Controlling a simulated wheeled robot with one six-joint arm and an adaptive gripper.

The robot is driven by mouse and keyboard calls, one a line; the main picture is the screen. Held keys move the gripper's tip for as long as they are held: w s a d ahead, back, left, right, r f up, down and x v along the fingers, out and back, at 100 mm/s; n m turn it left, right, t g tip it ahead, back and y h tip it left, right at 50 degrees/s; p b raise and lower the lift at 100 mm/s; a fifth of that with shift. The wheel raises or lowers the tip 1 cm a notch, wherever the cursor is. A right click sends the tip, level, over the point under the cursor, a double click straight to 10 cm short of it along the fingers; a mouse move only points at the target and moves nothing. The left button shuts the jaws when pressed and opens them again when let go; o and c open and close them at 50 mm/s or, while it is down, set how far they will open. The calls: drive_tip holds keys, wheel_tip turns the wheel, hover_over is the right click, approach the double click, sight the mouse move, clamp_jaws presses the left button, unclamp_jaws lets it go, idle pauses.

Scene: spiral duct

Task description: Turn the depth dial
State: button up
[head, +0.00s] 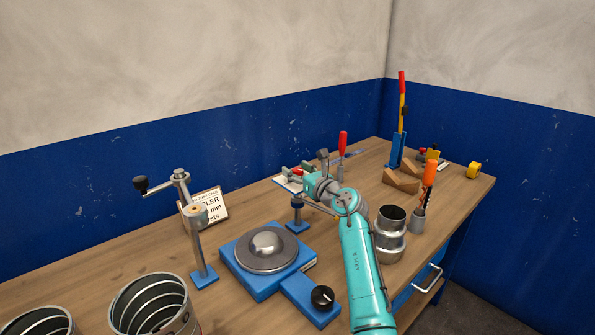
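A round black dial (322,297) with a small pale mark sits on top of a low blue block at the front of the bench. No label on it can be read, so I cannot tell for sure that it is the depth dial. The blue block joins a blue base (258,286) that carries a round silver plate (265,250). My teal arm rises from the lower right, just right of the dial. My gripper (312,203) is behind and above the dial, well apart from it. Its fingers are small and partly hidden by my arm, so their opening is unclear.
A crank stand (195,235) is at left, with a sign (211,205) behind it. A small dark-topped post (297,212) stands near my gripper. Metal duct pieces (153,306) are front left; another (390,235) is right of my arm. A red-handled lever (401,115) stands at the back right.

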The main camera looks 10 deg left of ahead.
clamp_jaws()
drive_tip(key=c, duration=1)
unclamp_jaws()
drive_tip(key=shift+d+n+g+y, duration=0.1)
drive_tip(key=shift+n+g+y, duration=0.8)
drive_tip(key=shift+g, duration=0.2)
drive_tip(key=c, duration=1)
unclamp_jaws()
drive_tip(key=shift+n+g+y, duration=1.1)
drive_tip(key=shift+n+g, duration=0.4)
drive_tip(key=shift+g, duration=0.6)
drive_tip(key=c, duration=1)
unclamp_jaws()
drive_tip(key=shift+n+g+y, duration=0.3)
drive_tip(key=shift+n+g, duration=0.2)
drive_tip(key=shift+g, duration=0.2)
drive_tip(key=c, duration=1)
unclamp_jaws()
drive_tip(key=shift+o, duration=1)
unclamp_jaws()
drive_tip(key=v, duration=1.2)
